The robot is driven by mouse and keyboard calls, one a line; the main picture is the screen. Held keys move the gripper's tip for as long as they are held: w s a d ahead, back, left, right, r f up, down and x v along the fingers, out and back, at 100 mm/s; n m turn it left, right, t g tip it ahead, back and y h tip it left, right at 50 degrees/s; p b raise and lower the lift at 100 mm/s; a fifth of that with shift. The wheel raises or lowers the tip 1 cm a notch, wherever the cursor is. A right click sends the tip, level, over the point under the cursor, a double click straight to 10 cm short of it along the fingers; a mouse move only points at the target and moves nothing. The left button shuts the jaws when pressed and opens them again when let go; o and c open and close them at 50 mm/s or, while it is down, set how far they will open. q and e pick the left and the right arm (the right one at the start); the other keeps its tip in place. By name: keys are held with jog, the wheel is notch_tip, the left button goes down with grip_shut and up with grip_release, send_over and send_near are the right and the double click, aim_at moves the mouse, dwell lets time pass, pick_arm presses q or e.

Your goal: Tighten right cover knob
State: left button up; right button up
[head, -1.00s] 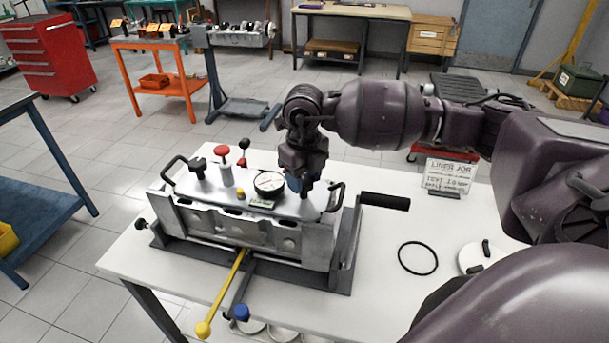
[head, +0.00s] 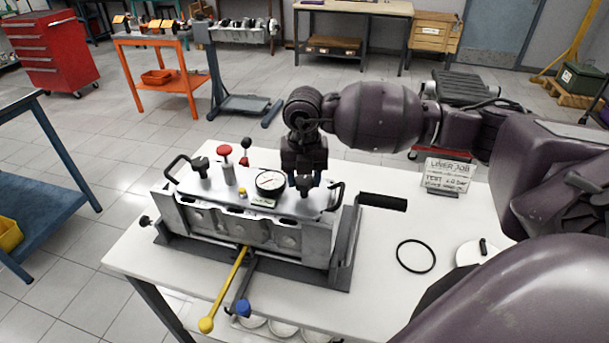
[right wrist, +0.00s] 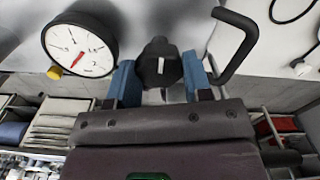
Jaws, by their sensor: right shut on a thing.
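The right cover knob (head: 305,186) is a black knob at the right end of the grey metal cover (head: 225,198), near the right black handle. My right gripper (right wrist: 158,68) points down over it. In the right wrist view its two blue fingers are on either side of the knob (right wrist: 160,60), which has a white mark on its face. The gripper is shut on the knob. A matching left knob (head: 201,167) stands at the other end of the cover. My left gripper is not in view.
A dial gauge (head: 270,183) stands close to the left of my right gripper. A red-topped valve (head: 226,160) is farther left. A black crank handle (head: 383,202) sticks out right. A black ring (head: 416,256) lies on the white table (head: 375,265). A yellow lever (head: 226,287) hangs in front.

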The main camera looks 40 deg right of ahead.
aim_at(304, 179)
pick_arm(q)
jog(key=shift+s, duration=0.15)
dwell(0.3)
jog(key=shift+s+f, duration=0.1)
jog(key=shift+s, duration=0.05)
pick_arm(e)
jog(key=o, duration=0.9)
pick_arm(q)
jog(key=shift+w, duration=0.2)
pick_arm(e)
notch_tip(304, 179, up, 11)
jog(key=shift+f, duration=0.1)
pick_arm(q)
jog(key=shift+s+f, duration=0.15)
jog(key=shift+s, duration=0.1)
